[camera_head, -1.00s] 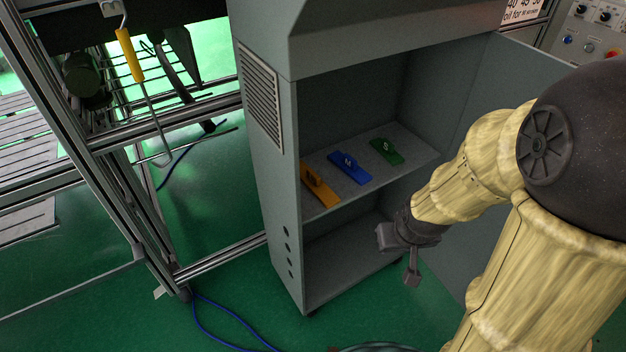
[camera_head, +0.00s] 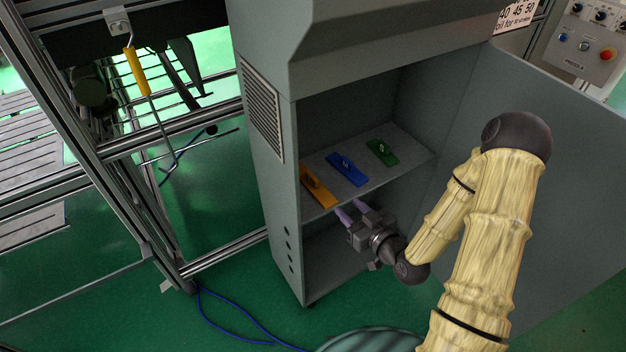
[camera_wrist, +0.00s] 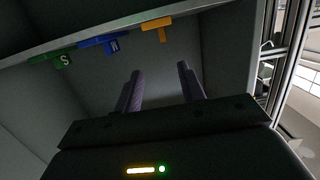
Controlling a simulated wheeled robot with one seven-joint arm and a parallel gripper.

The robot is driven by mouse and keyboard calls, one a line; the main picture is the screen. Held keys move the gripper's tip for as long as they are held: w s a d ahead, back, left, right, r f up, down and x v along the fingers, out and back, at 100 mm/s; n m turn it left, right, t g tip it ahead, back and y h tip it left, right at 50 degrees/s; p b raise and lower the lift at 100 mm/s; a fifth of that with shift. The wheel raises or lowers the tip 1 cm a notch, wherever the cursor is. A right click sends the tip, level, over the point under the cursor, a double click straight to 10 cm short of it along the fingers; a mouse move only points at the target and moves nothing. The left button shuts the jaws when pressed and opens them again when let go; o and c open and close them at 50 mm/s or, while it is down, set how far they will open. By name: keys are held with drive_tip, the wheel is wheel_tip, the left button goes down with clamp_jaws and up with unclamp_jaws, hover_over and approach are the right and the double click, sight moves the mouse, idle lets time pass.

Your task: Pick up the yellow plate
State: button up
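The yellow plate (camera_head: 318,190), orange-yellow with a raised handle, lies at the left end of the cabinet shelf. It also shows at the shelf edge in the wrist view (camera_wrist: 157,24), seen from low down. My gripper (camera_head: 350,210) is in front of the cabinet, just below and to the right of the yellow plate, with its fingers pointing toward the opening. In the wrist view my two purple fingers (camera_wrist: 160,85) stand apart with nothing between them. The gripper is not touching the plate.
A blue plate (camera_head: 347,170) and a green plate (camera_head: 382,153) lie to the right on the same shelf (camera_head: 405,160). The cabinet's left wall (camera_head: 287,215) is close to the yellow plate. The open door (camera_head: 540,170) stands at the right. The lower compartment looks empty.

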sight(317, 182)
drive_tip(key=shift+r, duration=0.1)
drive_tip(key=b+x, duration=0.1)
drive_tip(key=x, duration=1.1)
drive_tip(key=shift+w+a+b, duration=0.1)
drive_tip(key=shift+b, duration=0.25)
drive_tip(key=shift+s+a+b+x, duration=0.15)
drive_tip(key=shift+b+x, duration=0.1)
drive_tip(key=shift+x, duration=1.05)
drive_tip(key=shift+s+a+b+x, duration=0.1)
drive_tip(key=shift+a+b+x, duration=0.1)
drive_tip(key=shift+x, duration=1.1)
clamp_jaws()
